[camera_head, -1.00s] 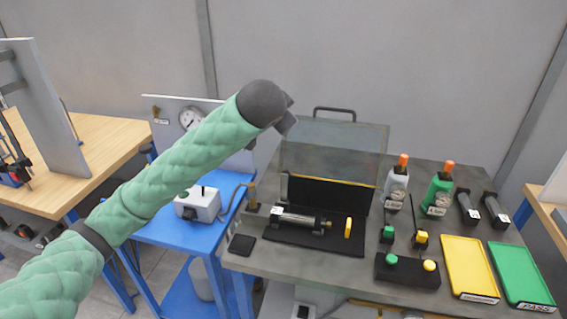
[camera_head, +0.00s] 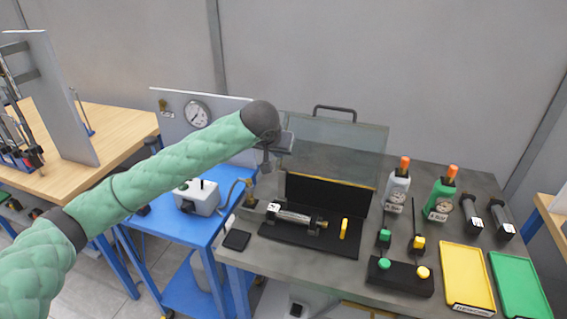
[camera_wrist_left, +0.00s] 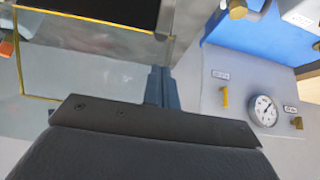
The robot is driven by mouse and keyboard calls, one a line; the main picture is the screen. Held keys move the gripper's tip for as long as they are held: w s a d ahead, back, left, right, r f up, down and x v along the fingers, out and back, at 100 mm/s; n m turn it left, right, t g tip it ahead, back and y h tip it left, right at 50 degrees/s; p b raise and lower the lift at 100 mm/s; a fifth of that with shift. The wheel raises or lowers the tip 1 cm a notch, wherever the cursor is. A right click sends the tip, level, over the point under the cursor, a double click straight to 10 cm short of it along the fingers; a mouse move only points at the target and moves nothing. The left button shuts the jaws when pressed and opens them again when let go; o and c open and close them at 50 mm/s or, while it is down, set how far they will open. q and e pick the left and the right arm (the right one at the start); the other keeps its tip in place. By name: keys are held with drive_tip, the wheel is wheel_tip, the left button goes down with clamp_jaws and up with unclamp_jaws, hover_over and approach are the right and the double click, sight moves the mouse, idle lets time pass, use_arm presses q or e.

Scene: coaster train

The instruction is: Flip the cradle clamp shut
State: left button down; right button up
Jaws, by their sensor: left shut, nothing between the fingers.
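The cradle is a black base (camera_head: 310,240) on the grey bench, under a raised clear cover. A metal cylinder (camera_head: 293,215) lies in it with a white tag at its left end. A yellow lever (camera_head: 344,229), probably the clamp handle, stands upright to the right of the cylinder. My left gripper (camera_head: 266,166) is in the air behind and left of the cradle, apart from it. Its dark fingers also show in the left wrist view (camera_wrist_left: 161,88), shut and empty. The lever cannot be made out in the wrist view.
The raised clear cover (camera_head: 345,148) stands close to the right of my left gripper. A gauge panel (camera_head: 220,113) and blue cart (camera_head: 195,235) are at left. Bottles, a black button box (camera_head: 400,278), a yellow tray (camera_head: 467,280) and a green tray (camera_head: 522,283) occupy the right.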

sight(287, 166)
use_arm(q)
drive_tip(key=shift+d, duration=0.2)
use_arm(e)
drive_tip(key=shift+d, duration=0.1)
use_arm(q)
drive_tip(key=shift+a, duration=0.1)
